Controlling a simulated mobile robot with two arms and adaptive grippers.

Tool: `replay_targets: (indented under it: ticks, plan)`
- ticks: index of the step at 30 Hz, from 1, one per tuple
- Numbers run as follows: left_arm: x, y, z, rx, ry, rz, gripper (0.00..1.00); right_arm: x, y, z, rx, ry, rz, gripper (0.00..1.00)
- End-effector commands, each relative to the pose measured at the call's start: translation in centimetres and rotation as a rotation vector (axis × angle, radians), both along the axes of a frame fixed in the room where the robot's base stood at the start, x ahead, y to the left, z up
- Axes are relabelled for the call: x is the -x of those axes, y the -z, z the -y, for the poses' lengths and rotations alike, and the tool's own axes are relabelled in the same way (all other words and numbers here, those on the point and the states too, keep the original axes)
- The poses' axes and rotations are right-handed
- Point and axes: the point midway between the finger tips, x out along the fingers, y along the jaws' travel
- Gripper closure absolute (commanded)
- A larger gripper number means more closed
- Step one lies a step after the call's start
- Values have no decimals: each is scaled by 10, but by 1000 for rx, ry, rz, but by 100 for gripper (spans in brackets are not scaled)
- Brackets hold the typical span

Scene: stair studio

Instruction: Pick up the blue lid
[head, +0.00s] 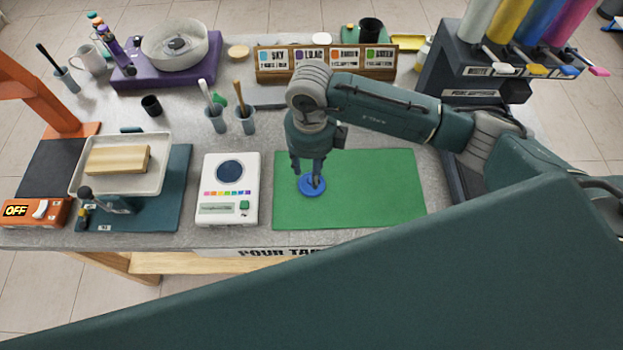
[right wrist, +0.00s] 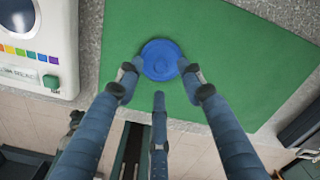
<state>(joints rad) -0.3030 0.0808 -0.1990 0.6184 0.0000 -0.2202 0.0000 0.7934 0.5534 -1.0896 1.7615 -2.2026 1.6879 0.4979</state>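The blue lid (head: 308,193) is a round disc on the green mat (head: 385,190), toward the mat's left side. My right gripper (head: 308,178) is directly over it, pointing down, with its fingers partly covering the lid. In the right wrist view the lid (right wrist: 161,58) shows just beyond the fingertips. The gripper's fingers (right wrist: 159,72) are spread apart, two of them near opposite sides of the lid. I cannot tell whether they touch it. My left gripper is not in view.
A white scale (head: 228,190) stands just left of the mat. Behind are cups with tools (head: 216,118) and a wooden rack of labelled cards (head: 325,62). A dark dispenser (head: 480,75) stands at back right. The mat's right part is clear.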

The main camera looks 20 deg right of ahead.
Motion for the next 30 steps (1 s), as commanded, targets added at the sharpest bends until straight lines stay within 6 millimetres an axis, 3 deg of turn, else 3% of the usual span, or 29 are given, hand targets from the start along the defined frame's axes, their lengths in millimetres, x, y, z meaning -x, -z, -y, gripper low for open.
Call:
replay_targets:
  ticks: [2, 7, 15, 21, 30]
  plan:
    - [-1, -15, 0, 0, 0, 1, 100, 2, 9, 2, 2, 3, -7, 61]
    - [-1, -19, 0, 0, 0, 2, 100, 1, 31, 2, -1, 1, -3, 61]
    - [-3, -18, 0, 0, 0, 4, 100, 0, 36, 2, -1, -1, 0, 61]
    - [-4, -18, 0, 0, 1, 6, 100, 0, 36, 2, -2, 0, -1, 96]
    - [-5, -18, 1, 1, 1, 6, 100, 0, 36, 2, -2, 0, -1, 96]
